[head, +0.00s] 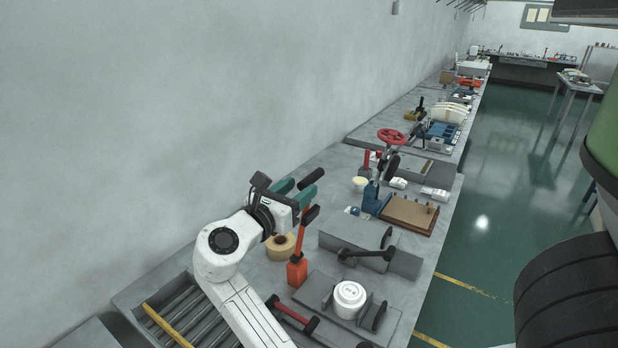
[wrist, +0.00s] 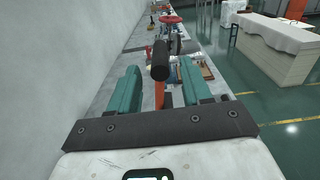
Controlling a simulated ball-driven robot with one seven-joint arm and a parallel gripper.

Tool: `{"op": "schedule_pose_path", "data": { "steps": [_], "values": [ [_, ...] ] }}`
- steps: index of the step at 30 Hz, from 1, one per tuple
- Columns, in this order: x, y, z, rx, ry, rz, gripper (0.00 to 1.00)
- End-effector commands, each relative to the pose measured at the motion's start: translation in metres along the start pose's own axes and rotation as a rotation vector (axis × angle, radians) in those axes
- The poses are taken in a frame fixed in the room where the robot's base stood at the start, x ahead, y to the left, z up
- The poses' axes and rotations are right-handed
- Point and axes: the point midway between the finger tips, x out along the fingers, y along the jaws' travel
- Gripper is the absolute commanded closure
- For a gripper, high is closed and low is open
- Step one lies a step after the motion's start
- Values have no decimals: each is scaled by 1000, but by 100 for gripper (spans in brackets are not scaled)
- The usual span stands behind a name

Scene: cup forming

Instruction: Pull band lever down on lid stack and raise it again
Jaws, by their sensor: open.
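My gripper (head: 299,187) has teal fingers and is open above the bench; the fingers also show in the wrist view (wrist: 158,88). A black cylindrical grip (wrist: 160,60) shows between the fingers there, with orange behind and below it. I cannot tell whether a finger touches it. In the head view an upright orange lever (head: 297,270) with a black handle (head: 310,216) stands just right of and below my gripper.
A tan roll (head: 281,246) lies under my gripper. A red bar with black ends (head: 291,313) lies left of the lids. A grey block with a black lever (head: 368,253) is behind them. A roller bed (head: 180,318) is at the left and the wall (head: 180,120) is close.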

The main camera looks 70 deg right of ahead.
Motion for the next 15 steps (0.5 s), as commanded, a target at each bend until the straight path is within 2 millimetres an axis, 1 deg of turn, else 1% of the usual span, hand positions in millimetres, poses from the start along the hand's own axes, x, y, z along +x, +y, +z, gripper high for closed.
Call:
{"op": "schedule_pose_path", "data": {
  "steps": [1, 6, 10, 15],
  "values": [
    [10, 0, 2, -1, 0, -3, 52],
    [36, 0, 1, 0, 1, -2, 52],
    [47, 0, 0, 0, 0, 0, 52],
    [53, 0, 0, 0, 1, 1, 52]
  ]
}}
